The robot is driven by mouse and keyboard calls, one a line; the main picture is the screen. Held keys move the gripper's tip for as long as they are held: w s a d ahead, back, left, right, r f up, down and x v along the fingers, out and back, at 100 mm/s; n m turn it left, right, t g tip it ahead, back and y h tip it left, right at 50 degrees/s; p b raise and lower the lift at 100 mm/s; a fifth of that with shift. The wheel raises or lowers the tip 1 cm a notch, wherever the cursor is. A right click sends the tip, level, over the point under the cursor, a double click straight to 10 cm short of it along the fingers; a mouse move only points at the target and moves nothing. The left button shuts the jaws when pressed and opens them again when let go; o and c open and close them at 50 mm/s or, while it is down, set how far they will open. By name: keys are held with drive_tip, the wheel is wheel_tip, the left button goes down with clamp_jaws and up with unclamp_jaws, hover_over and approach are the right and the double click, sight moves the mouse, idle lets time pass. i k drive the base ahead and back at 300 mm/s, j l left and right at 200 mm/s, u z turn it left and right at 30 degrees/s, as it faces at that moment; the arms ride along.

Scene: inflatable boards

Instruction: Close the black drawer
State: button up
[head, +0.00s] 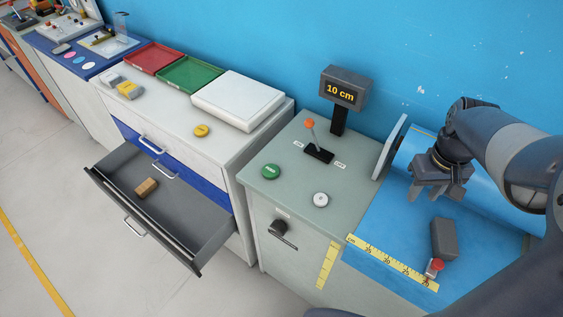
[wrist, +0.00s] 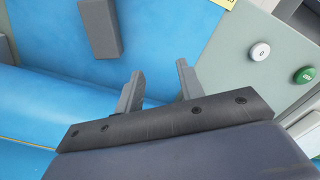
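The black drawer (head: 205,237) is pulled far out of the white cabinet on the left in the head view. A small brown block (head: 146,187) lies inside it. A metal handle (head: 134,227) is on its front panel. My gripper (head: 437,193) is far to the right of the drawer, above the blue sheet on the grey-green bench. In the wrist view my gripper (wrist: 160,85) has its two fingers apart with nothing between them. The drawer is not in the wrist view.
The cabinet top (head: 225,142) holds red and green trays. The bench (head: 270,195) has a lever, buttons and a "10 cm" display (head: 342,88). A grey block (head: 444,238) lies on the blue sheet below my gripper. Floor (head: 110,275) before the drawer is clear.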

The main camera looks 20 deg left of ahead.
sight(198, 226)
drive_tip(key=u, duration=2.4)
